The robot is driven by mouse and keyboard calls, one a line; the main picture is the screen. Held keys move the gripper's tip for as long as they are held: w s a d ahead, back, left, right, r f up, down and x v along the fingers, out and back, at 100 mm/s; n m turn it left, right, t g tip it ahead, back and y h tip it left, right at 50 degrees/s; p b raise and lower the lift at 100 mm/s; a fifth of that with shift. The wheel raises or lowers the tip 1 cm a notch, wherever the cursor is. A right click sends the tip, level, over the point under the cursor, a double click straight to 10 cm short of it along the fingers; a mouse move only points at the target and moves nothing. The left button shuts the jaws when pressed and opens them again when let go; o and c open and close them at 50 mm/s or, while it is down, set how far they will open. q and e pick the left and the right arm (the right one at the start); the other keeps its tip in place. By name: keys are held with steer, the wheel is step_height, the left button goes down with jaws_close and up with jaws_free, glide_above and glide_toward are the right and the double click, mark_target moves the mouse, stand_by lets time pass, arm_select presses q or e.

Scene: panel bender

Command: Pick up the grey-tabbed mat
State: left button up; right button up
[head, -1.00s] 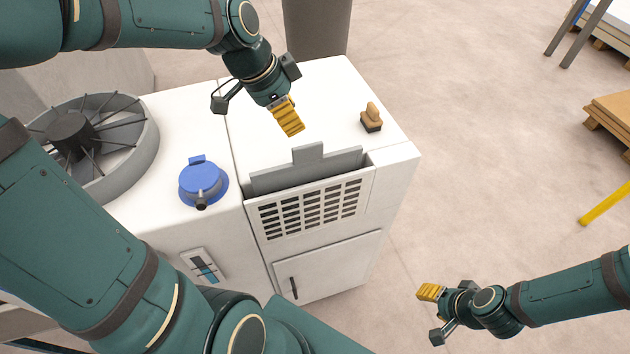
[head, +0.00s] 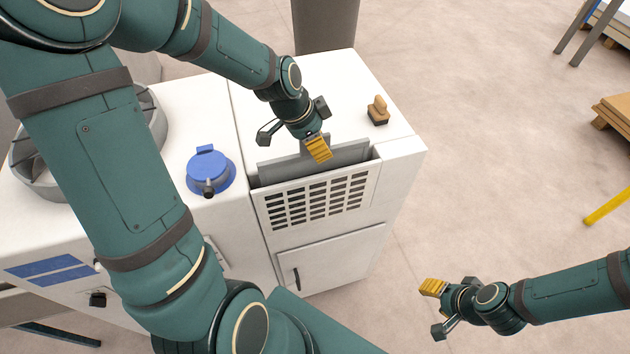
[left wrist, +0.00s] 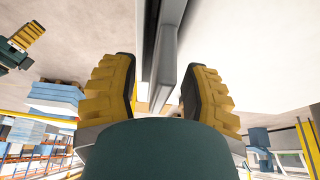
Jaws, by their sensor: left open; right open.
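The grey-tabbed mat (head: 348,157) stands upright in a slot at the front of the white cabinet (head: 262,108). Its lower part is hidden behind the slotted front, and most of its tab is hidden behind my left gripper (head: 317,149). My left gripper is open at the tab. In the left wrist view, a grey upright edge of the mat (left wrist: 174,68) lies between the two yellow finger pads, closer to the right one, with a gap on the left. My right gripper (head: 434,288) is open and empty, away from the cabinet at the lower right.
A blue round fitting (head: 210,172) sits on the cabinet top left of the slot. A small wooden-handled stamp-like object (head: 377,110) stands right of it. A grey spoked wheel (head: 35,165) is at the far left.

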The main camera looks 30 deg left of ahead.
arm_select(q)
steer(key=shift+o, duration=0.3)
steer(key=shift+f, duration=0.1)
jaws_close()
steer(key=shift+r, duration=0.5)
step_height(320, 180, up, 27)
steer(key=p, duration=0.1)
stand_by(0.4)
stand_by(0.3)
